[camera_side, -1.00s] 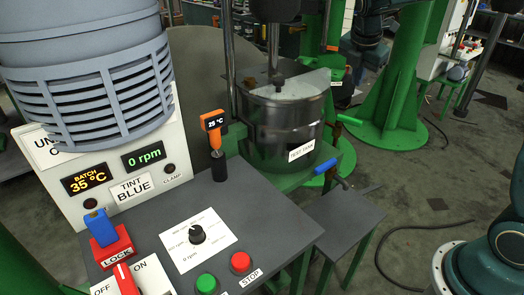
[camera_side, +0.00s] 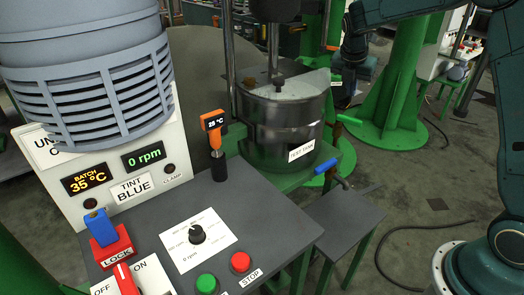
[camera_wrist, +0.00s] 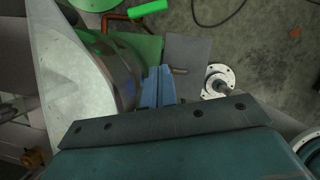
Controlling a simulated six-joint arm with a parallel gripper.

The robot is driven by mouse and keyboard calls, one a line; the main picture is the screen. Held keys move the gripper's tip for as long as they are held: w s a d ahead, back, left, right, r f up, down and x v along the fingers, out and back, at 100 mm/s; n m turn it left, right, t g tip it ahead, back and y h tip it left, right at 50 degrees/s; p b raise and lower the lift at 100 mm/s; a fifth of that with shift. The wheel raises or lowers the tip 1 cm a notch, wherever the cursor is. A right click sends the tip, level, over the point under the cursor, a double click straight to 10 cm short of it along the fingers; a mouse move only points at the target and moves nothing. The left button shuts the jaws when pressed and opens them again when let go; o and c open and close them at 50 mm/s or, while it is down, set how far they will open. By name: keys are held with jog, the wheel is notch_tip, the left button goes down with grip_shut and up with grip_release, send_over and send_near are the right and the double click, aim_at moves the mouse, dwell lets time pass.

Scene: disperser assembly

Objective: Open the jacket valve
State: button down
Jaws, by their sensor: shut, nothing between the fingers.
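In the side view, a steel tank (camera_side: 284,128) with a white label stands on a green support. A green lever handle (camera_side: 349,118) sticks out at its right, and a blue lever handle (camera_side: 326,166) sits at its lower front right. Neither handle carries a readable valve name, so I cannot tell which is the jacket valve. The green handle (camera_wrist: 147,9) also shows at the top of the wrist view, beside a copper-coloured pipe. My gripper (camera_wrist: 159,69) shows its pale blue fingers shut and empty beside the tank wall. Its fingertips are not visible in the side view.
A grey control panel (camera_side: 262,215) with a knob, buttons and a red lock stands in the foreground. A low grey stand (camera_side: 345,220) is right of the tank, with open floor beyond. A black cable lies on the floor.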

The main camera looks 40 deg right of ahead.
aim_at(358, 120)
jog(key=x, duration=0.6)
jog(key=d+x, duration=0.1)
jog(key=x, duration=1.1)
jog(key=shift+w+d, duration=0.4)
jog(key=shift+d, duration=0.1)
jog(key=shift+w+d+r, duration=0.1)
jog(key=shift+w+d, duration=0.15)
jog(key=shift+d, duration=0.55)
jog(key=shift+d, duration=1.15)
jog(key=shift+w+d, duration=0.15)
jog(key=shift+d, duration=0.75)
